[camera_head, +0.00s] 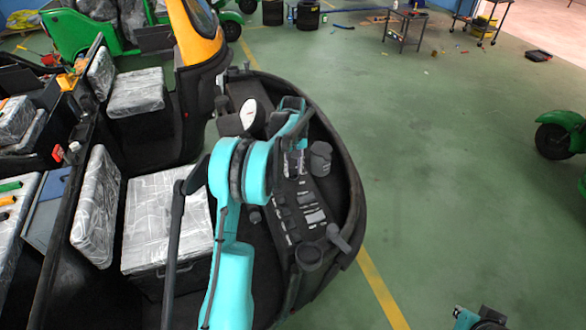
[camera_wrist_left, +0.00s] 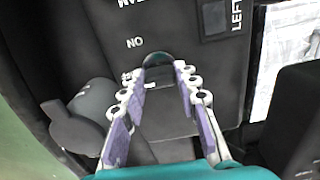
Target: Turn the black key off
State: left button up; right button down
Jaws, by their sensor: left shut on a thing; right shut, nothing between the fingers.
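The dashboard panel (camera_wrist_left: 165,18) is dark with white labels, which appear upside down in the left wrist view. The black key (camera_wrist_left: 157,59) is a small dark rounded piece beside the ON label, between my left fingertips. My left gripper (camera_wrist_left: 158,72) is shut on it, with both fingers coming in from below. In the head view my teal left arm reaches over the dashboard (camera_head: 302,208), and the wrist and arm hide the key there. My right gripper (camera_head: 480,318) is at the bottom right edge, partly cut off, away from the rickshaw, shut and empty.
A dark grey lever-like part (camera_wrist_left: 75,128) stands left of my left fingers. A grey cup-shaped part (camera_head: 320,156) and a round holder (camera_head: 308,257) are on the dashboard. Plastic-wrapped seats (camera_head: 165,222) lie to the left. Green floor is open to the right.

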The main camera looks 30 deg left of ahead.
aim_at(293, 168)
pick_arm(q)
jog(key=shift+n, duration=0.3)
jog(key=o, duration=1.2)
jog(key=shift+c, duration=0.2)
jog(key=shift+r, duration=0.1)
notch_tip(293, 168, up, 12)
